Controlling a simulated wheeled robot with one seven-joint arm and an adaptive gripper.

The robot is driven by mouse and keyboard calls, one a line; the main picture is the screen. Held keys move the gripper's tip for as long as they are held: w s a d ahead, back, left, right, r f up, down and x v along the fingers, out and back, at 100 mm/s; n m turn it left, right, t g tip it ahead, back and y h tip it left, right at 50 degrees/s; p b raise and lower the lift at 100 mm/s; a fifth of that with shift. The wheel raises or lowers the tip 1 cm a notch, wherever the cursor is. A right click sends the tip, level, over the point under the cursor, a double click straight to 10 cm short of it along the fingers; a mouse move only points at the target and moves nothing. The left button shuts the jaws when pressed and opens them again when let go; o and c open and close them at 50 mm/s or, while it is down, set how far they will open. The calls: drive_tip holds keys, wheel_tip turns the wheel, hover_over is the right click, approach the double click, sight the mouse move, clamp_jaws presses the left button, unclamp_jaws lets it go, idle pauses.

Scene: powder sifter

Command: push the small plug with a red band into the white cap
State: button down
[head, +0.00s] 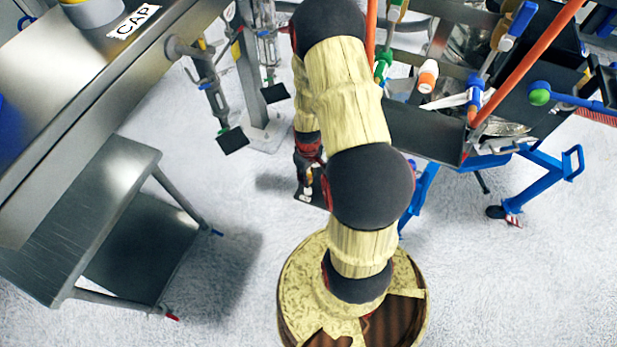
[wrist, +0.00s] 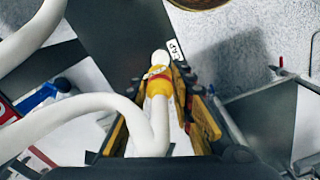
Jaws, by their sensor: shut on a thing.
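In the wrist view my gripper (wrist: 162,92) is shut on a small plug (wrist: 160,86) with a yellow body. A red band (wrist: 155,72) runs around the plug near its far end. A rounded white piece (wrist: 160,57) sits just beyond the band, in line with the plug. I cannot tell whether this is the white cap or the plug's own tip. A white label reading CAP (wrist: 175,49) lies beside it on a dark plate. In the head view my gripper (head: 308,180) is small and partly hidden by my arm, above a small dark plate (head: 312,197).
A thick white hose (wrist: 85,105) curves across the wrist view's left and centre. In the head view a metal bench (head: 75,110) with another CAP label (head: 133,21) stands left. A blue-legged cart (head: 545,180) stands right. Hanging fittings (head: 212,92) are left of my arm.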

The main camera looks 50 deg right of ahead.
drive_tip(key=shift+f, duration=0.15)
drive_tip(key=shift+f+b, duration=2.05)
drive_tip(key=shift+f, duration=0.7)
drive_tip(key=shift+f+b, duration=0.35)
drive_tip(key=shift+f, duration=0.2)
drive_tip(key=c, duration=1.5)
unclamp_jaws()
drive_tip(key=shift+o, duration=0.2)
wheel_tip(320, 180, up, 12)
